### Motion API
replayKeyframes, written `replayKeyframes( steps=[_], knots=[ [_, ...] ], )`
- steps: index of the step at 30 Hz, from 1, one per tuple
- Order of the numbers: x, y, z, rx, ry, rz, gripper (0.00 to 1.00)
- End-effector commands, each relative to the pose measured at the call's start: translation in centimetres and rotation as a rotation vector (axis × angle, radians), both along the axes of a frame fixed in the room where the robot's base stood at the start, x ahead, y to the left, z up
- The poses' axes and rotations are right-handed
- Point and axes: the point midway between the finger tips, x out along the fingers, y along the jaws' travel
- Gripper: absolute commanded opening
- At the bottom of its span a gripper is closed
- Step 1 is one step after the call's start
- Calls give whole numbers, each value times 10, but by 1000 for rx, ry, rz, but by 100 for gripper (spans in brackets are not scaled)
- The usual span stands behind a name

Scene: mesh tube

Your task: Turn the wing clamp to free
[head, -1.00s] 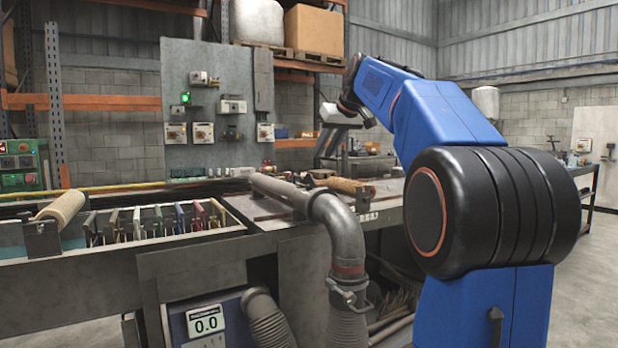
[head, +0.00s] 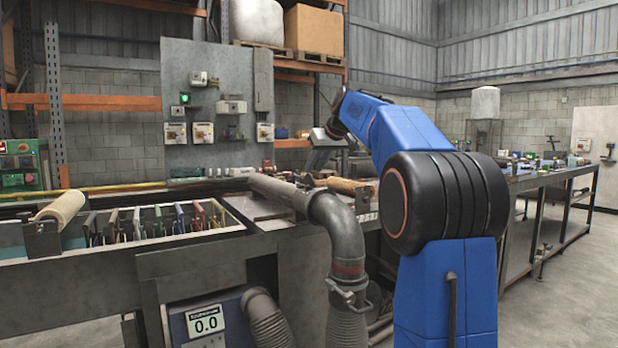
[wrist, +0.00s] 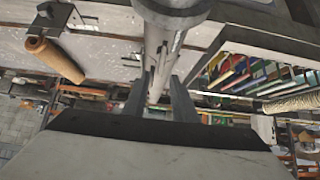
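The wing clamp (head: 347,292) is a metal band with a protruding handle, around the joint of the grey elbow pipe (head: 342,240) and the ribbed hose (head: 347,328). It is in the lower middle of the head view, and its exact turn is too small to tell. My gripper (head: 322,143) is well above the clamp, over the back of the bench. In the wrist view my gripper's fingers (wrist: 158,92) stand apart with nothing held between them. A grey pipe (wrist: 172,8) shows beyond the fingers. I cannot make out the clamp in the wrist view.
A wooden roller (head: 350,186) lies on the bench beside the pipe. A rack of coloured tools (head: 170,220) stands to the left. A display box reading 0.0 (head: 205,322) with another hose (head: 266,318) sits below. A second bench (head: 545,190) is at right.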

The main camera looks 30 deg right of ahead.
Motion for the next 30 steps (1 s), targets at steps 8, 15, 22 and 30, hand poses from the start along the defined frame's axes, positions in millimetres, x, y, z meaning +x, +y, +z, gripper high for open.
replayKeyframes(
  steps=[8,15,22,30],
  knots=[
    [31,2,-31,1,2,1,25],
    [42,2,-42,0,1,0,25],
    [43,2,-43,0,0,0,25],
    [43,2,-43,0,0,0,0]
  ],
)
